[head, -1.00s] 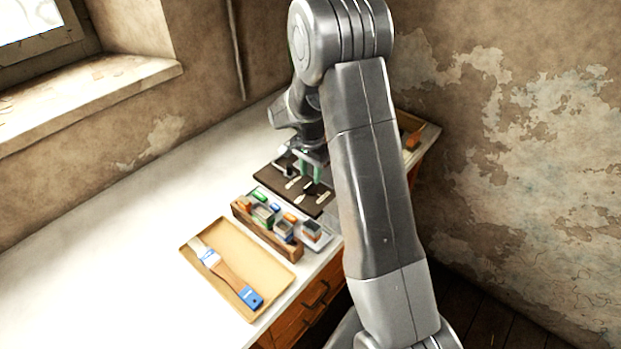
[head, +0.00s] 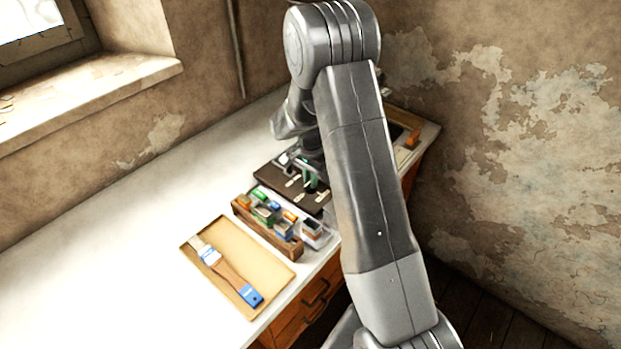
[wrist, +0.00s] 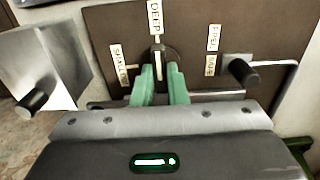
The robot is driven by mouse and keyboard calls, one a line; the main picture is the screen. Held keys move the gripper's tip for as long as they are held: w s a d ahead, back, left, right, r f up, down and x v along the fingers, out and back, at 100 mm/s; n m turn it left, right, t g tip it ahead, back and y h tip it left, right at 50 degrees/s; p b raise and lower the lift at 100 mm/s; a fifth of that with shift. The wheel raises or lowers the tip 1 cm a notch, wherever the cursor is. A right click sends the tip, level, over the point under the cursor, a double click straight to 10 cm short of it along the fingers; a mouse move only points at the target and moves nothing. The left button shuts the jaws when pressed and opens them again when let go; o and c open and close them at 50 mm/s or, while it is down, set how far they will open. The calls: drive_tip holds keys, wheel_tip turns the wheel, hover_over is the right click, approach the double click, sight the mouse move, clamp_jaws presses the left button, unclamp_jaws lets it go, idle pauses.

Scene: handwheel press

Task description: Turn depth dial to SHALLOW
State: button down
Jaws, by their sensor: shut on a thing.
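The depth dial (wrist: 172,52) is a dark round knob on a brown panel (wrist: 196,22) in the wrist view. A light pointer line runs up toward the DEEP label (wrist: 154,18). The SHALLOW label (wrist: 117,64) is to the left of the dial. My gripper (wrist: 161,72) has its green fingers shut on the dial, one on each side of the pointer. The fingers hide part of the knob. In the head view my gripper (head: 312,180) is at the dark panel board (head: 268,176), partly covered by my arm.
A black-knobbed lever (wrist: 243,72) with two labels stands right of the dial. A metal plate with a black handle (wrist: 34,101) is at left. On the bench are a wooden rack of small boxes (head: 246,217) and a tray (head: 272,254) with a brush. The bench's left part is clear.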

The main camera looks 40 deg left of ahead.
drive_tip(key=n+b, duration=0.2)
drive_tip(key=n, duration=0.1)
drive_tip(key=shift+f+n, duration=0.1)
drive_tip(key=shift+n, duration=0.2)
drive_tip(key=n+b, duration=0.2)
drive_tip(key=n, duration=0.3)
drive_tip(key=shift+n, duration=0.3)
drive_tip(key=n+b, duration=0.1)
drive_tip(key=n, duration=0.3)
drive_tip(key=shift+n+b, duration=0.55)
drive_tip(key=shift+n, duration=1.75)
drive_tip(key=c, duration=1.4)
unclamp_jaws()
drive_tip(key=shift+c, duration=0.2)
wheel_tip(320, 180, up, 14)
